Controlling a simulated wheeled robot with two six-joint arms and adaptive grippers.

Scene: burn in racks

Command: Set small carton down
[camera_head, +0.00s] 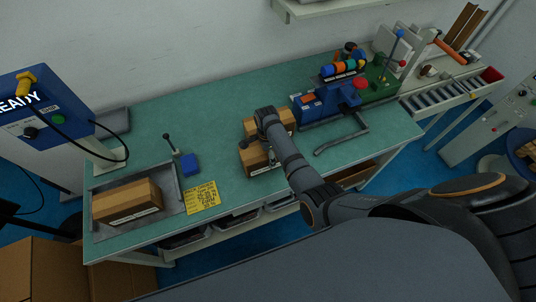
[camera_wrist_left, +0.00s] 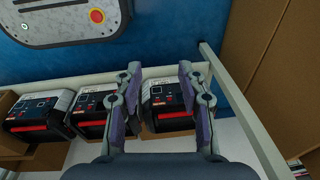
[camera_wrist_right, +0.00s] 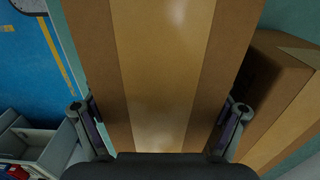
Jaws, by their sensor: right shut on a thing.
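A small brown carton (camera_head: 253,159) with a lighter tape strip is at the middle of the green bench, near its front edge. My right gripper (camera_head: 270,153) is shut on it, partly hidden by my wrist. In the right wrist view the carton (camera_wrist_right: 165,75) fills the middle, with a finger at each side. I cannot tell whether its underside touches the bench. A second carton (camera_head: 284,118) stands close behind it; it shows at the right of the right wrist view (camera_wrist_right: 285,100). My left gripper (camera_wrist_left: 160,95) is open and empty, outside the head view.
Another carton (camera_head: 127,201) lies in a grey tray (camera_head: 180,207) at the bench's left end. A yellow note (camera_head: 202,196) and a blue lever block (camera_head: 190,164) sit right of it. A blue fixture (camera_head: 318,106) stands to the right. The green bench (camera_head: 190,110) is clear toward the back left.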

